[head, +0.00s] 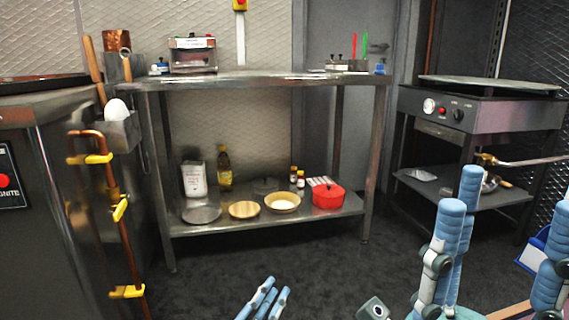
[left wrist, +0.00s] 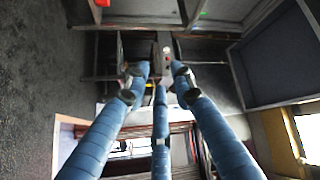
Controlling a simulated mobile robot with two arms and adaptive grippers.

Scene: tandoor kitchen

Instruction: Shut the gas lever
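A small yellow lever (head: 120,209) sits on a copper pipe (head: 106,165) at the left, on the side of the steel tandoor body (head: 45,220). It lies roughly along the pipe, slightly slanted, between yellow clips. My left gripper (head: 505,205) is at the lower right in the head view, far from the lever. Its blue fingers are spread with nothing between them. They also show in the left wrist view (left wrist: 156,72), and I cannot make out the lever there. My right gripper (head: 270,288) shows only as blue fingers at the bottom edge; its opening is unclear.
A steel table (head: 255,80) stands at the back; its lower shelf holds a red pot (head: 328,197) and bowls. Dark floor (head: 330,265) lies open between.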

